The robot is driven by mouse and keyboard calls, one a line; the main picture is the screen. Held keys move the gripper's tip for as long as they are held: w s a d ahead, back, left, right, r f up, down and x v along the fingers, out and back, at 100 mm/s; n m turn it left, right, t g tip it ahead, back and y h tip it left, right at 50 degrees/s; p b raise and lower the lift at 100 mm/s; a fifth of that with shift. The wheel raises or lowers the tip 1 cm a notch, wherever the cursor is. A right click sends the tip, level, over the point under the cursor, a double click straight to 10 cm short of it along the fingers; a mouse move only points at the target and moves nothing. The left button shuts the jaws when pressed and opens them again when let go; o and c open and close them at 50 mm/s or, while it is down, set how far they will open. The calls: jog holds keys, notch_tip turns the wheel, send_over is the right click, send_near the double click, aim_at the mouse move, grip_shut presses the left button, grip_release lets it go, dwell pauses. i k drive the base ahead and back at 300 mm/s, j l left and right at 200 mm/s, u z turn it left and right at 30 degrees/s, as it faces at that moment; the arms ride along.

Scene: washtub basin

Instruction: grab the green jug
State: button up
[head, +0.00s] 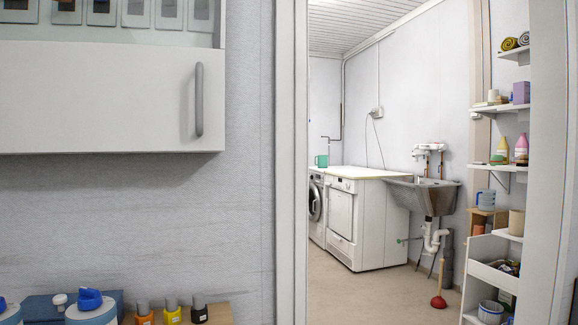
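A small green jug (321,161) stands upright on the white top (365,172) above the washing machines, in the room beyond the doorway. It is far off, near the left side of the door opening. Its handle cannot be made out clearly at this size. My gripper is not in view.
A doorway with a pale frame (292,200) opens to the right of a grey wall. Beyond it are a metal washtub basin (424,194), a red plunger (438,300) and shelves (497,168) at right. The floor (365,292) between looks clear. Bottles (92,308) stand at lower left.

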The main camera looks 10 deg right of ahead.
aim_at(323, 160)
jog(key=i+l+z, duration=0.1)
jog(key=l, duration=0.3)
jog(key=i+l+z, duration=0.1)
jog(key=i+l, duration=0.15)
jog(key=l, duration=0.15)
jog(key=i+l+z, duration=0.1)
jog(key=l, duration=0.25)
jog(key=i+l, duration=0.3)
jog(key=i, duration=0.15)
jog(key=i+l+z, duration=0.1)
jog(key=i+l, duration=0.15)
jog(key=i, duration=0.2)
jog(key=i+l+z, duration=0.1)
jog(key=i+l, duration=0.15)
jog(key=i, duration=0.2)
jog(key=i+j+u, duration=0.2)
jog(key=i+u, duration=0.15)
jog(key=i, duration=0.65)
jog(key=i+l+u, duration=0.1)
jog(key=i+u, duration=0.25)
jog(key=i, duration=2.7)
